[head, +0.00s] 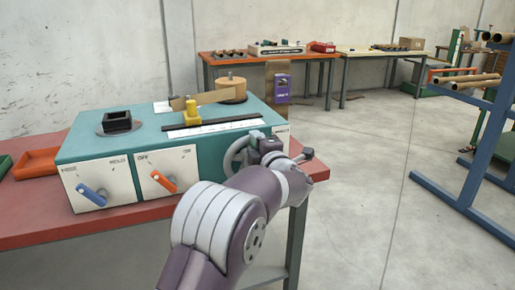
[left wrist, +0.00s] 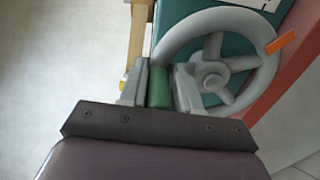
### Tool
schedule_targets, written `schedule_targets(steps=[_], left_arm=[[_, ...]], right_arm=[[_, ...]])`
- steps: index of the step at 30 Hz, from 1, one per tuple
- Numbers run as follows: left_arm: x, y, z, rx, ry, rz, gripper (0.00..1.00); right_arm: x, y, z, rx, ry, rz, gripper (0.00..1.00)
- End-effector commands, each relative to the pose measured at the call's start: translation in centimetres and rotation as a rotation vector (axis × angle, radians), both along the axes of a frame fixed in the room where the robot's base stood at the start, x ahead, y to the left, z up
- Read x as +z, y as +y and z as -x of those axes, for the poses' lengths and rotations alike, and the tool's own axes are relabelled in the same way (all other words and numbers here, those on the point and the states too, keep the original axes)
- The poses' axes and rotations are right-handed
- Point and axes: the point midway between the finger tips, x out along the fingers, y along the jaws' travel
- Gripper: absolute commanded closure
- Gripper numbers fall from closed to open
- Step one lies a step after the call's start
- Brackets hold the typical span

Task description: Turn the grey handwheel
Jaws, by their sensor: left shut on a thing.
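The grey handwheel (head: 235,151) is on the right end of the teal winder box, partly hidden by my left gripper (head: 268,146). In the left wrist view the wheel's rim, spokes and hub (left wrist: 214,82) show clearly. A green handle (left wrist: 158,87) at the wheel's near-left side lies between the two grey fingers of my left gripper (left wrist: 157,80). The fingers are shut on this handle. An orange marker (left wrist: 281,43) sits by the rim's right side. My right gripper is in neither view.
The winder (head: 85,150) stands on a red table (head: 120,218). Its front has a blue lever (head: 92,195) and an orange lever (head: 163,182). A blue rack (head: 478,150) with cardboard tubes is at right. The floor between is clear.

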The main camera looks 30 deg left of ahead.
Motion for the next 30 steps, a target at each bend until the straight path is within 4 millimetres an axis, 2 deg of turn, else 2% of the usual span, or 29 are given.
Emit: schedule_targets(steps=[1,12,13,14,26,30], left_arm=[[0.95,-0.15,-0.09,-0.006,-0.022,-0.002,1.00],[1.15,-0.10,-0.05,-0.004,-0.026,-0.001,1.00],[1.15,-0.10,-0.04,-0.004,-0.026,-0.001,0.58],[1.14,-0.10,-0.04,-0.004,-0.025,-0.002,0.48],[0.48,-0.02,0.01,-0.001,-0.013,0.000,0.48],[0.45,-0.93,0.68,-0.003,-0.011,0.001,0.48]], right_arm=[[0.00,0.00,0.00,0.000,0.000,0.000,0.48],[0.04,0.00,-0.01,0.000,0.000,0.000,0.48],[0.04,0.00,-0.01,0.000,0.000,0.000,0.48],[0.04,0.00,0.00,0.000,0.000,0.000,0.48],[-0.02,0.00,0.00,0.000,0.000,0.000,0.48],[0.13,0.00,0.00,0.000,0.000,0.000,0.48]])
